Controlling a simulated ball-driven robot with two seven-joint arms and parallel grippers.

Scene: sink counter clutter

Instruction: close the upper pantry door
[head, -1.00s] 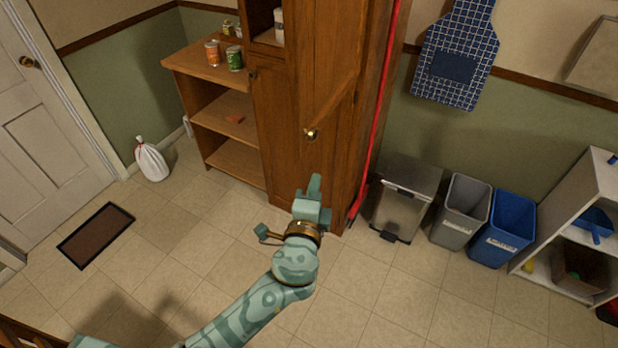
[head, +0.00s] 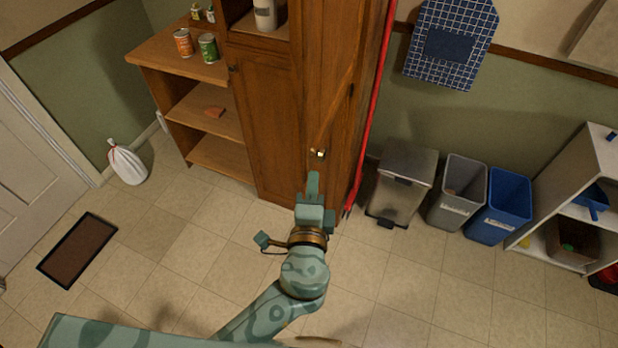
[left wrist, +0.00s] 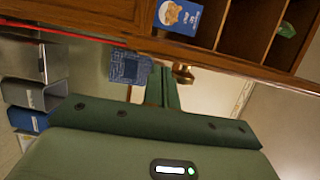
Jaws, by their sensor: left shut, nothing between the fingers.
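The upper pantry door (head: 322,85) is a brown wooden panel on the tall cabinet. It stands swung out toward me, seen at a steep angle in the head view. Its brass knob (head: 318,153) is near its lower free corner. My left gripper (head: 313,177) is shut and empty, just below the knob in the head view. In the left wrist view the fingers (left wrist: 165,78) point up the picture, with the brass knob (left wrist: 187,76) close beside them on the right. I cannot tell whether they touch. My right gripper is out of view.
Open cabinet shelves show a blue box (left wrist: 178,17). A red pole (head: 368,120) stands along the cabinet's right side. A step bin (head: 401,185), grey bin (head: 457,192) and blue bin (head: 500,206) stand to the right. The tiled floor (head: 190,260) in front is mostly clear.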

